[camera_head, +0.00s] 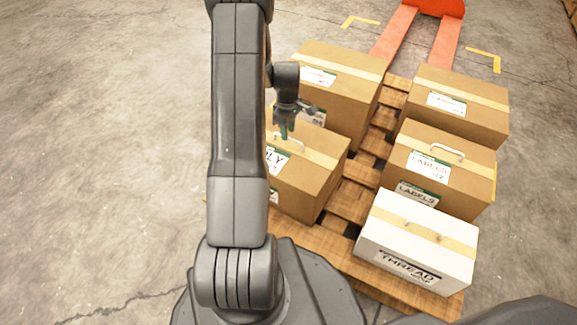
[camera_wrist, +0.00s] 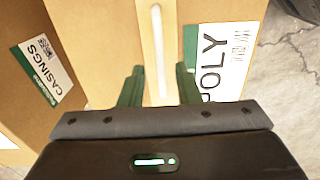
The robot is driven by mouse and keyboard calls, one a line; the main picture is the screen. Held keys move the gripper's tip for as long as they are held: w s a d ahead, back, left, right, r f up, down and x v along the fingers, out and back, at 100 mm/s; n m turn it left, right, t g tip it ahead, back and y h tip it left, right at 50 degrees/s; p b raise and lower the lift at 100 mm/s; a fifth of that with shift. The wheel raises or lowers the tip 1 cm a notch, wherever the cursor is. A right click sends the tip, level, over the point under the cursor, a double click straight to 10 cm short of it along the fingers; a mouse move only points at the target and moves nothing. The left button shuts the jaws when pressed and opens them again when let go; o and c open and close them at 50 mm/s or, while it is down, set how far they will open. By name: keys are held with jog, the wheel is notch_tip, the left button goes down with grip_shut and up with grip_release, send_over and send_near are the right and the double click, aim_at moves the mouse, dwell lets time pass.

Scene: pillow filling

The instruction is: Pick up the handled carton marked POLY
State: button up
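The POLY carton (camera_head: 318,192) is a brown box with tan tape and a white and green label, at the front left of the pallet. My arm hides its left part in the head view. Its pale handle (camera_head: 290,143) stands on top. My gripper (camera_head: 284,132) is right above that handle. In the wrist view, my gripper (camera_wrist: 158,86) has its two green fingers apart, one on each side of the white handle (camera_wrist: 156,45), with gaps between. The POLY label (camera_wrist: 219,55) is to the right of the fingers. Whether the fingertips reach below the handle bar is unclear.
A CASINGS carton (camera_wrist: 28,95) is beside the POLY carton; a brown carton (camera_head: 350,88) stands behind it. Two brown cartons (camera_head: 470,105) (camera_head: 458,182) and a white THREAD carton (camera_head: 415,240) fill the right row of the wooden pallet (camera_head: 350,202). Orange forks (camera_head: 395,35) lie behind.

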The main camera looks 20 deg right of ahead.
aim_at(289, 138)
notch_tip(289, 138, down, 5)
jog(key=shift+s+r+b, duration=0.15)
jog(key=shift+r+b, duration=0.05)
jog(key=shift+b, duration=0.85)
jog(key=shift+r, duration=0.1)
grip_shut()
jog(key=shift+d+r, duration=0.1)
